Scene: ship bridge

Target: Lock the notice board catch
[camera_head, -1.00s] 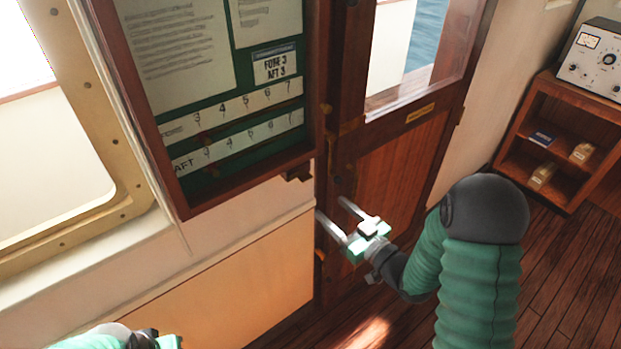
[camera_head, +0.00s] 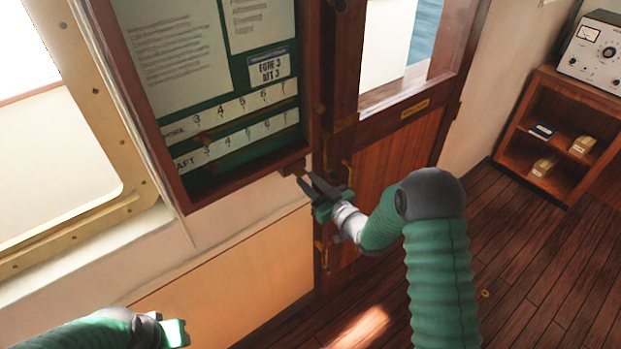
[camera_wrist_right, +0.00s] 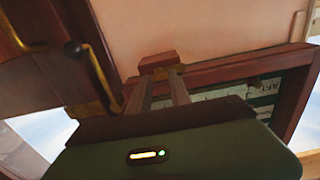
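The notice board (camera_head: 183,207) hangs on the wall at the left of the head view, its wooden frame around a green panel with papers and numbered strips. Its catch (camera_head: 292,168), a small dark block with brass, sits at the frame's lower right corner. In the right wrist view the catch (camera_wrist_right: 158,66) shows just beyond the fingertips. My right gripper (camera_head: 310,181) is open, with a gap between its fingers, just below and right of the catch; contact cannot be told. My left gripper (camera_head: 176,333) is low at the left, away from the board; its fingers are unclear.
A wooden door (camera_head: 385,160) with a window and brass fittings stands right of the board. A brass lever with a dark knob (camera_wrist_right: 75,48) is close left of my right fingers. A shelf (camera_head: 555,120) with an instrument stands far right.

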